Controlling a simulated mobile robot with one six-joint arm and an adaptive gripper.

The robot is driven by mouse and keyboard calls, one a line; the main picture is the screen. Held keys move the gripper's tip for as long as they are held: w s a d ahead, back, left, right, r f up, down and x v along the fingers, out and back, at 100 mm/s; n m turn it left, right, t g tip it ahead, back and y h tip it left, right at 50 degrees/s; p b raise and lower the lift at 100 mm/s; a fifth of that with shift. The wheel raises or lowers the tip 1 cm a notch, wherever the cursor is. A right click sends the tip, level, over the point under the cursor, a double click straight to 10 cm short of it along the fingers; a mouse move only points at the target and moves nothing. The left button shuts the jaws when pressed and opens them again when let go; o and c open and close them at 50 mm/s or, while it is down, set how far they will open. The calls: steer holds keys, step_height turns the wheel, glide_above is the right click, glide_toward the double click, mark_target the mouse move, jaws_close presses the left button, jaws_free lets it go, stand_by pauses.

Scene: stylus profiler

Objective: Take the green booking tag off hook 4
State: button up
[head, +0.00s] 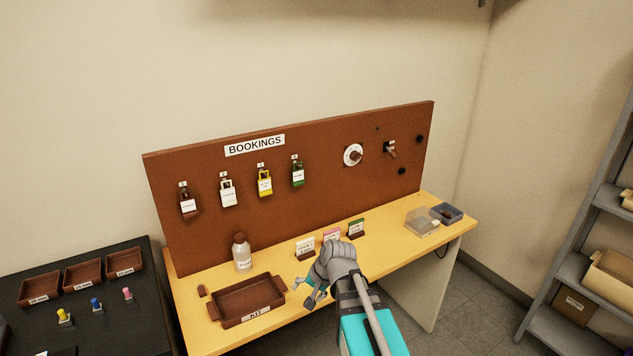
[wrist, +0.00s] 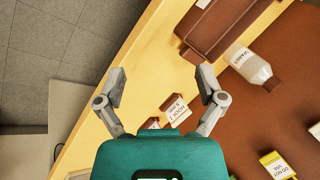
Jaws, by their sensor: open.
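The green booking tag (head: 298,173) hangs on the rightmost hook of the row on the brown board (head: 330,165), right of the yellow tag (head: 264,184). It carries a white label and is not visible in the wrist view. My gripper (head: 305,291) is in front of the board, low over the desk's front edge, right of the kit tray. It is well below the green tag and apart from it. In the wrist view my gripper (wrist: 161,82) has its fingers spread with nothing held between them.
The kit tray (head: 247,317) and a white bottle (head: 242,257) stand on the yellow desk. Small label cards (head: 305,247) stand near my gripper. White (head: 228,192) and dark red (head: 187,203) tags hang further left. A dial (head: 353,155) and switch (head: 390,149) are on the board's right.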

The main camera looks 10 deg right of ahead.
mark_target(298, 174)
steer(key=w+a+r+m+t+y+p, duration=0.1)
steer(key=w+r+m+t+y, duration=0.25)
steer(key=w+r+m, duration=0.4)
steer(key=w+d+r+m+t+h+p, duration=0.1)
steer(key=w+d+r+m+t, duration=0.4)
steer(key=w+m, duration=0.3)
steer(key=w+d+r+m+t+h+p, duration=0.1)
steer(key=w+d+r+m+t, duration=0.3)
steer(key=w+r+m, duration=0.3)
steer(key=w+m+t, duration=0.1)
steer(key=m, duration=0.3)
steer(key=shift+d+r+m, duration=0.35)
steer(key=shift+d+r, duration=0.05)
steer(key=shift+w+t, duration=0.25)
steer(key=shift+x, duration=6.75)
steer(key=shift+a, duration=0.1)
jaws_close()
